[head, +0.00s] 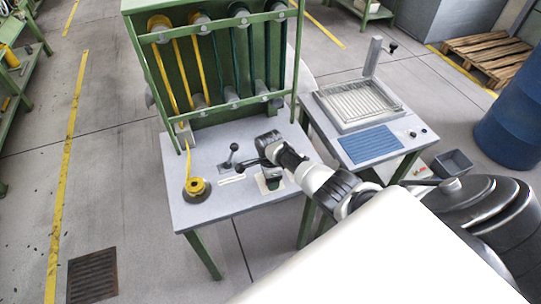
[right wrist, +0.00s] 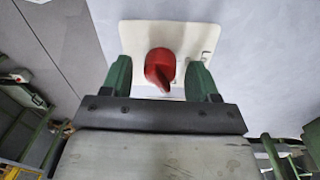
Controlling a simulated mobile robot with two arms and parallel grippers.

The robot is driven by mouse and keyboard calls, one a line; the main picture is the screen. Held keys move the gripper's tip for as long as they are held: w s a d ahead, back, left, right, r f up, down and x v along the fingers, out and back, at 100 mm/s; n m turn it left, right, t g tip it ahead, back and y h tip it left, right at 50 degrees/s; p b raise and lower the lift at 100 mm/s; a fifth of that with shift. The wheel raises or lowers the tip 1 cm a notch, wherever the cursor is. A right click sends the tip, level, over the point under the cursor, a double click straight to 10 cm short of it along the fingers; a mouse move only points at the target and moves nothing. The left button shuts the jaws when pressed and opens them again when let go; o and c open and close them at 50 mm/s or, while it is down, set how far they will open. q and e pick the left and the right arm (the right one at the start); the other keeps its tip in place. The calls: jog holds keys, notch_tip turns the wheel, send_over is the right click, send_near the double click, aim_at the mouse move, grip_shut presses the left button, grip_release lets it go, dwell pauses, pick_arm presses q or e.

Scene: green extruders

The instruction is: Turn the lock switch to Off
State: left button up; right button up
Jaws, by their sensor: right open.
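The lock switch is a red knob (right wrist: 160,68) on a white plate (right wrist: 188,36) in the right wrist view. The knob's narrow tip points down in that picture, toward my gripper's palm. My right gripper (right wrist: 160,76) is open, with one green finger on each side of the knob. A gap shows between each finger and the knob. In the head view my right gripper (head: 271,181) is over the table's right front part and hides the knob. The plate's markings are too small to read. My left gripper is not in view.
Black levers (head: 231,153) and a yellow spool (head: 195,187) stand on the grey table (head: 215,208), left of my right gripper. A green rack (head: 178,70) with yellow and dark green strands rises behind. A second table with a wire-topped tray (head: 357,104) stands to the right.

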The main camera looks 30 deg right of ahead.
notch_tip(320, 180, up, 11)
jog(key=p, duration=0.1)
jog(key=shift+w, duration=0.25)
jog(key=shift+d+f, duration=0.1)
jog(key=shift+f, duration=0.05)
dwell(0.4)
